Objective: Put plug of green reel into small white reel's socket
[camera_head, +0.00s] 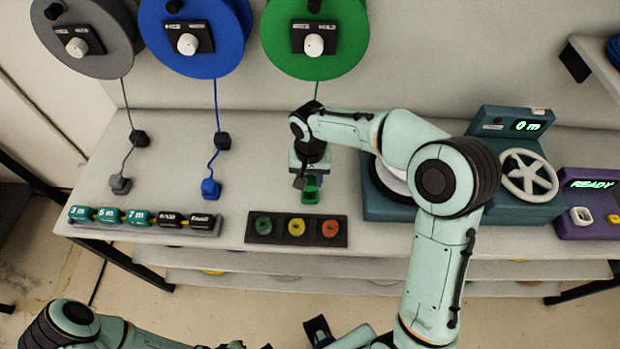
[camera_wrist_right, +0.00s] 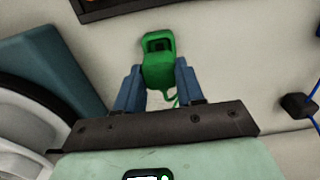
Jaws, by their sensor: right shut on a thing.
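The green reel (camera_head: 313,62) hangs on the back panel, its cord running down behind my right arm. My right gripper (camera_head: 308,180) is shut on the green plug (camera_head: 311,192), low over the bench. In the right wrist view the green plug (camera_wrist_right: 158,64) sits between the two blue-grey fingers of the right gripper (camera_wrist_right: 158,80). The small white reel (camera_head: 393,180) is on a teal machine and mostly hidden by my right arm; its edge shows in the right wrist view (camera_wrist_right: 28,125). I cannot make out its socket. My left gripper (camera_head: 320,332) is at the bottom edge, its jaws unclear.
A dark tray (camera_head: 272,241) with green, yellow and orange rings lies in front of the plug. The teal machine (camera_head: 500,207) with a handwheel stands to the right, beside a purple box (camera_head: 580,224). Grey (camera_head: 120,185) and blue (camera_head: 211,188) plugs lie to the left.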

